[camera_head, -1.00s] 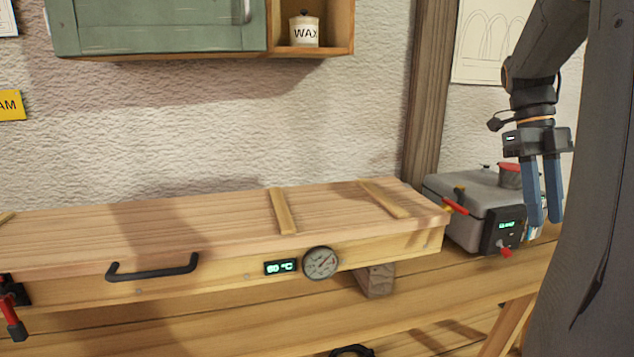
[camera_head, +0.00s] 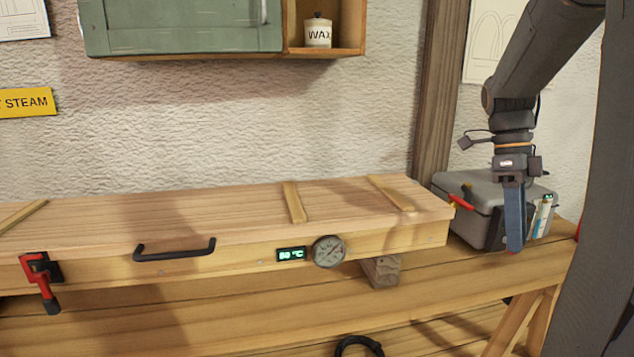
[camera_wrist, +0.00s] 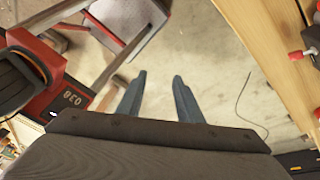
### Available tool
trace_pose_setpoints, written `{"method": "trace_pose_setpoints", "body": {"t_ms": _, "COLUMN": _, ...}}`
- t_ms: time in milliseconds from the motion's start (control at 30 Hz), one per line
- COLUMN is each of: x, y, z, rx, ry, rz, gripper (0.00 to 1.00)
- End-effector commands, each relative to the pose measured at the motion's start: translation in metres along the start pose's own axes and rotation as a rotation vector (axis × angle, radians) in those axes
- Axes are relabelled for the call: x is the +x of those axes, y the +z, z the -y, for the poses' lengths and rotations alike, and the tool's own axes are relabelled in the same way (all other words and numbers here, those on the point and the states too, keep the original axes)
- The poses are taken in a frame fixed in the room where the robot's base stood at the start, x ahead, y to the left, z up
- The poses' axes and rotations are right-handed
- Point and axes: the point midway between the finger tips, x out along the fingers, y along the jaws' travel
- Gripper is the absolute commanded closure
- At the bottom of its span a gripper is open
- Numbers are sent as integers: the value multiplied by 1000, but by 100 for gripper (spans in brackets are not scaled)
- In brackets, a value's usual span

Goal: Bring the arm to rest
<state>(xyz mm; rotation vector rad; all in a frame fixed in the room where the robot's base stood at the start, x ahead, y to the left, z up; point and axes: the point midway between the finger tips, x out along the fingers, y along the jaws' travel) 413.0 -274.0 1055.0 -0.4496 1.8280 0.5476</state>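My gripper (camera_head: 515,248) hangs from my arm at the right of the head view, fingers pointing down, in front of the grey case. In that view one blue finger covers the other. In the wrist view the two blue fingers (camera_wrist: 159,78) are apart, with only floor showing between them, so the gripper is open and empty. My arm comes down from the upper right, bent at the wrist.
A long wooden box (camera_head: 230,215) with handle, gauge and red clamp (camera_head: 40,280) lies on the bench (camera_head: 240,325). The grey case (camera_head: 470,192) stands at its right end. The wrist view shows a red device (camera_wrist: 75,95) left and bare floor (camera_wrist: 215,60) centrally.

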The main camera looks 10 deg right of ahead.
Motion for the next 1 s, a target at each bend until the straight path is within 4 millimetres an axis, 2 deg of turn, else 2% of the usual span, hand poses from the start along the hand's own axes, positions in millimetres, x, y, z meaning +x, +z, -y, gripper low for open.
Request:
{"method": "trace_pose_setpoints", "body": {"t_ms": 167, "x": 23, "y": 44, "z": -28, "rx": -379, "ry": -43, "rz": 28, "gripper": 67}}
{"method": "trace_pose_setpoints", "body": {"t_ms": 267, "x": 40, "y": 74, "z": -51, "rx": -671, "ry": -84, "rz": 43, "gripper": 67}}
{"method": "trace_pose_setpoints", "body": {"t_ms": 500, "x": 86, "y": 131, "z": -115, "rx": -1375, "ry": -196, "rz": 49, "gripper": 67}}
{"method": "trace_pose_setpoints", "body": {"t_ms": 633, "x": 111, "y": 151, "z": -154, "rx": -1746, "ry": -263, "rz": 30, "gripper": 67}}
{"method": "trace_pose_setpoints", "body": {"t_ms": 800, "x": 139, "y": 166, "z": -196, "rx": -2167, "ry": -350, "rz": -15, "gripper": 67}}
{"method": "trace_pose_setpoints", "body": {"t_ms": 1000, "x": 158, "y": 170, "z": -223, "rx": -2444, "ry": -411, "rz": -65, "gripper": 67}}
